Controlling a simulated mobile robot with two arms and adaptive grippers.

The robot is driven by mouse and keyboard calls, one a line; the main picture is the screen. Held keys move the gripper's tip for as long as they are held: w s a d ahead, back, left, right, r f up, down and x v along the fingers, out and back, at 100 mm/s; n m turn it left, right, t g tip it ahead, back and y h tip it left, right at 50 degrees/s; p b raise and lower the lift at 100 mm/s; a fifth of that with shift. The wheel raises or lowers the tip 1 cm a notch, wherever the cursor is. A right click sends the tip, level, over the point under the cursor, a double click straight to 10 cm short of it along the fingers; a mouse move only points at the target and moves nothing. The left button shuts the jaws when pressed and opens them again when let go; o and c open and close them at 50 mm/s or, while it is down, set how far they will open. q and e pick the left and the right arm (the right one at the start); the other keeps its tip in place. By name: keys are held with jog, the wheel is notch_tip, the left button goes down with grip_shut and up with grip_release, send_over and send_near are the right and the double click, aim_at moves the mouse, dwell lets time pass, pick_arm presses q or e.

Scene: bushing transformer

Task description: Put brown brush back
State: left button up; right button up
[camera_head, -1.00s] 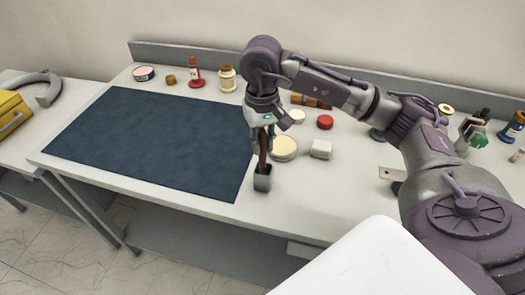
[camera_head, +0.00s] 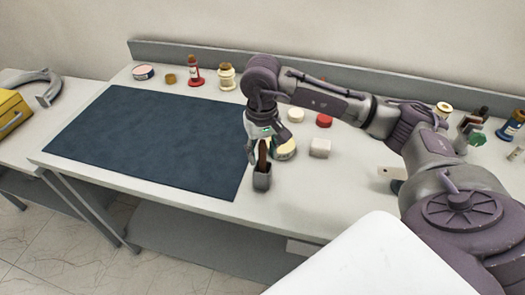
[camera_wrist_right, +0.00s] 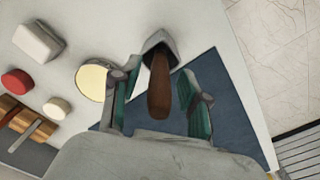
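The brown brush (camera_head: 262,156) stands with its handle up in a small grey holder (camera_head: 261,181) near the front edge of the table. In the right wrist view the brown brush (camera_wrist_right: 159,88) points toward the camera from the grey holder (camera_wrist_right: 161,42). Its lower end is hidden inside the holder. My right gripper (camera_head: 261,152) is over the holder, with its fingers spread on both sides of the handle. The right wrist view shows a gap between the handle and each green-padded finger. My left gripper is not in view.
A dark blue mat (camera_head: 160,140) lies left of the holder. A cream round lid (camera_head: 286,150), a white block (camera_head: 320,148) and a red lid (camera_head: 324,120) are to the right. Bottles and jars line the back. The table front right of the holder is clear.

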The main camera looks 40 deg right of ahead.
aim_at(262, 141)
jog(key=shift+r, duration=0.35)
notch_tip(262, 141, up, 7)
jog(key=shift+f+b, duration=0.1)
jog(key=shift+b, duration=0.9)
notch_tip(262, 141, up, 5)
jog(key=shift+f+p, duration=0.1)
jog(key=shift+p, duration=0.25)
